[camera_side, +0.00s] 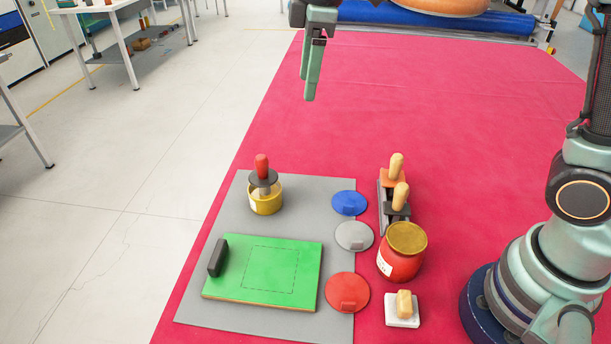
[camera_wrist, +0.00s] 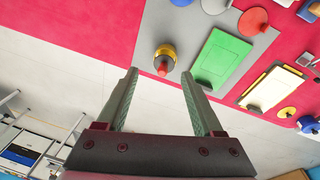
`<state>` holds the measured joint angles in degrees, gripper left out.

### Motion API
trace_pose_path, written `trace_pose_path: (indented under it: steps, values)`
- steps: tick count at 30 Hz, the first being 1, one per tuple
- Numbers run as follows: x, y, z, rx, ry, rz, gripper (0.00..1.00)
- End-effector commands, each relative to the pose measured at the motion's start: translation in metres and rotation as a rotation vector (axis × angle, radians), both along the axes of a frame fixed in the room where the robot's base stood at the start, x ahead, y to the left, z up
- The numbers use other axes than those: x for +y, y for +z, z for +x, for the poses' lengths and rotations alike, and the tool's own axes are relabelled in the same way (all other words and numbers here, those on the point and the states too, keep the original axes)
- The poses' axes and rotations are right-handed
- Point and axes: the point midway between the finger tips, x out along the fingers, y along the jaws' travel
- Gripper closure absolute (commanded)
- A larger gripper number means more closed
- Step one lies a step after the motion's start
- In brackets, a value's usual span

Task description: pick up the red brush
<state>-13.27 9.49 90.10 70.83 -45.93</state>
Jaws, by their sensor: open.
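The red brush (camera_side: 262,166) stands handle up in a small yellow pot (camera_side: 266,203), on the grey mat's far left part. A dark disc sits below its red handle, and its lower end is hidden in the pot. In the wrist view the brush (camera_wrist: 162,69) shows in line with the gap between the fingertips, further off. My gripper (camera_side: 311,88) is open and empty, high above the red table cover, beyond the brush and to its right in the side view. It is well apart from the brush.
A green board (camera_side: 262,275) with a black grip lies on the grey mat (camera_side: 224,222). Blue (camera_side: 349,203), grey (camera_side: 353,236) and red (camera_side: 347,293) discs lie along its right edge. A red jar (camera_side: 400,262) and wooden-handled tools (camera_side: 397,166) stand right.

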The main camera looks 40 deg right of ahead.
Motion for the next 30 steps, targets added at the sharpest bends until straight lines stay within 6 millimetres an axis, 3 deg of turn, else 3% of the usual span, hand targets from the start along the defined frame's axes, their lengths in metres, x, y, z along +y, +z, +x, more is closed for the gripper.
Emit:
trace_pose_path:
  steps: [6,12,17,30]
  values:
    - [0.045,-0.032,0.035,0.091,0.31,-0.053,0.32]
    - [0.07,-0.054,0.049,0.139,0.491,-0.077,0.32]
    - [0.076,-0.063,0.052,0.15,0.538,-0.081,0.32]
    - [0.075,-0.125,0.052,0.152,0.537,-0.082,0.32]
